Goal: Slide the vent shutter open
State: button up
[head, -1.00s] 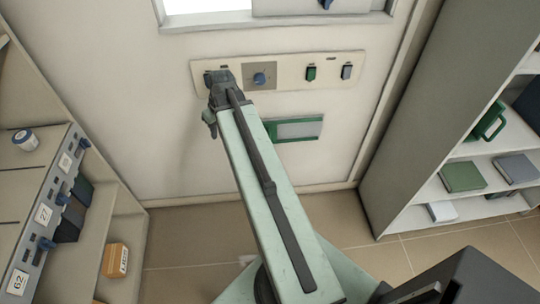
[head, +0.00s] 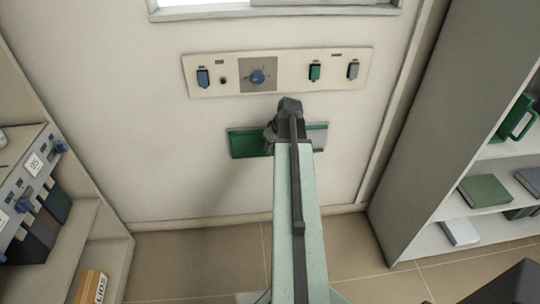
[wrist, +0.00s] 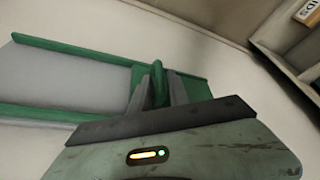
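The vent (head: 250,142) is a green-framed rectangle low on the wall, below the control panel. In the head view its left part is solid green and its right part shows grey, with my arm across the middle. In the wrist view the vent (wrist: 60,80) appears turned, with a wide grey area left and a green plate right. An upright green tab (wrist: 158,84) stands on it. My gripper (wrist: 157,92) has one grey finger on each side of the tab; it looks open, contact unclear. In the head view my gripper (head: 285,125) hides the tab.
A panel (head: 215,85) with a blue knob (head: 258,77) and several switches is just above my gripper. A shelf unit (head: 425,140) stands right, with a green mug, books and boxes.

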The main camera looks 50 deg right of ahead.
aim_at(255, 148)
jog(key=b+x, duration=0.1)
jog(key=x, duration=0.2)
jog(key=shift+f+b, duration=0.2)
jog(key=shift+b, duration=0.2)
jog(key=shift+r, duration=0.1)
grip_shut()
dwell(0.8)
